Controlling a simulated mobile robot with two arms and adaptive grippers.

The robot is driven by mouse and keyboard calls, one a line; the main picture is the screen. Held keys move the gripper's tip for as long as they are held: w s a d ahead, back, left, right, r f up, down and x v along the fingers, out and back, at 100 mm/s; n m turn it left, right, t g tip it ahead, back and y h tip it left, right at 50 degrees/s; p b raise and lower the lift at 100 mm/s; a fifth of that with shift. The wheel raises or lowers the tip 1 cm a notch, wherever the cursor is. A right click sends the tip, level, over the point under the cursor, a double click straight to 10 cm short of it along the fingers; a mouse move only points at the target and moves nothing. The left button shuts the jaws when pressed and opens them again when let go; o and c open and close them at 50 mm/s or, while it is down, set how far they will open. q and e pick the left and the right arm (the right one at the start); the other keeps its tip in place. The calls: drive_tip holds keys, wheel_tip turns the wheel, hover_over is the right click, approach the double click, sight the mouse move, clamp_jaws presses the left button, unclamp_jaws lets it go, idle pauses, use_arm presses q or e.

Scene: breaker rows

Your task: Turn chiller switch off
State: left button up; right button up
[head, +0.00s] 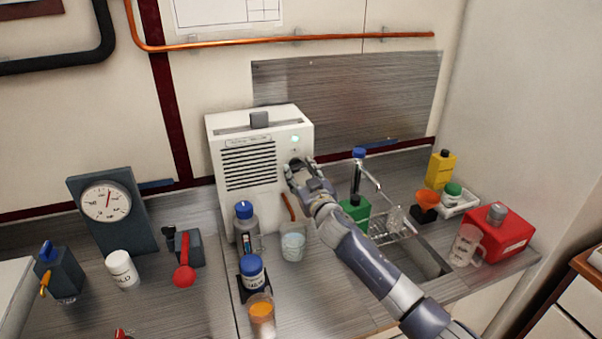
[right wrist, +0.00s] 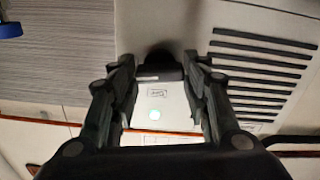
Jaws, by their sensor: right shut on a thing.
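The chiller (head: 220,150) is a white box with dark vent slots, standing on the counter against the back wall. A small indicator light (head: 295,139) on its front glows pale green; it also shows in the right wrist view (right wrist: 155,115). My right gripper (head: 298,166) is at the chiller's front, below the light, and covers the switch in the head view. In the right wrist view, my right gripper (right wrist: 160,72) has its fingers closed on both sides of the dark switch (right wrist: 160,60). My left gripper is not in view.
A green bottle (head: 355,212) and a sink (head: 420,258) are to the right. A copper pipe (head: 300,39) crosses the wall above.

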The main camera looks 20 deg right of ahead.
drive_tip(key=n, duration=0.8)
drive_tip(key=n+p, duration=0.1)
drive_tip(key=n, duration=0.3)
drive_tip(key=shift+n, duration=1.9)
drive_tip(key=o, duration=1.1)
drive_tip(key=shift+c, duration=0.2)
drive_tip(key=s, duration=1.2)
drive_tip(key=shift+d, duration=0.25)
